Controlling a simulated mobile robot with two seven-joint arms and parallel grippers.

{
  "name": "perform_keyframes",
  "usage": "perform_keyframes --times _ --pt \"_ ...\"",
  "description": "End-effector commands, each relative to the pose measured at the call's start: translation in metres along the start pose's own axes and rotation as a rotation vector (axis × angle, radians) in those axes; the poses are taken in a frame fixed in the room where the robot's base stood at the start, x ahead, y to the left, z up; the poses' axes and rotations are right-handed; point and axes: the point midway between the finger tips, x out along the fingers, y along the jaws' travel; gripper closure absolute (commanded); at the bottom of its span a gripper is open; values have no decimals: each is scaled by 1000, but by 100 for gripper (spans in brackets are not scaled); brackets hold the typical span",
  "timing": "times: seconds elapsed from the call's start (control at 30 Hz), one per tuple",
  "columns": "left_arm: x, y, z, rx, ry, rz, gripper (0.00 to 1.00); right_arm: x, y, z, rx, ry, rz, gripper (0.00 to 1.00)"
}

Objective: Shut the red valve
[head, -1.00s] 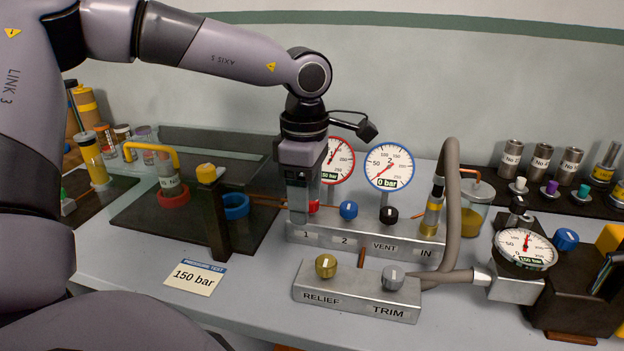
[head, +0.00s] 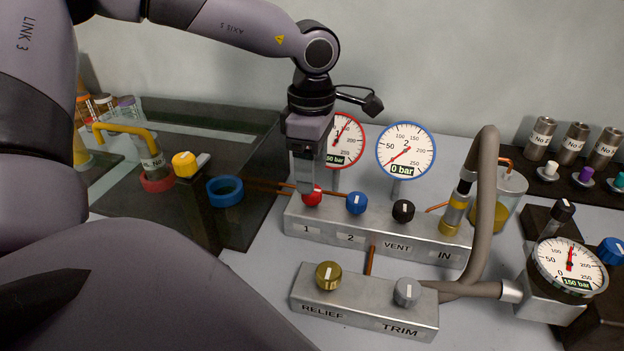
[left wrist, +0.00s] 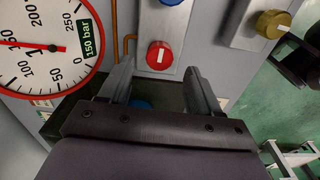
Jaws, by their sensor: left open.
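The red valve (head: 312,196) is a round red knob with a white mark, on the metal block above label 1. In the left wrist view the red valve (left wrist: 159,56) lies just ahead of the fingertips, between their lines. My left gripper (head: 306,188) is open and points down at the red valve, partly covering it in the head view. In the left wrist view my left gripper (left wrist: 163,72) shows two spread fingers with nothing between the tips. I cannot tell if a finger touches the knob. My right gripper is not in view.
The blue valve (head: 357,203) and black vent knob (head: 403,211) sit right of the red one. The relief and trim block (head: 364,313) is in front. A grey hose (head: 487,200) arches at right.

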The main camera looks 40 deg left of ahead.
Motion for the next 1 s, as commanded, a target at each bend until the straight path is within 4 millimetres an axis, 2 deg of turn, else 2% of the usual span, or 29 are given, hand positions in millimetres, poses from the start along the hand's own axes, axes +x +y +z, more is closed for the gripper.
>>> perform_keyframes --times 0.1,0.23,0.6,0.77,0.8,1.0 --pt "19 -1 -1 -1 2 -4 37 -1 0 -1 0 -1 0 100" --pt "31 0 -1 -1 1 -3 37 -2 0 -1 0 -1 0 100" --pt "37 0 0 -1 -1 -1 37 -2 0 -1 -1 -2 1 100" --pt "37 0 0 -1 -1 -1 89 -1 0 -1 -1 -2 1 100" --pt "37 0 0 -1 -1 -1 93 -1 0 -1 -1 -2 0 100" --pt "37 0 0 7 -1 -1 93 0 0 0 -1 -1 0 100"
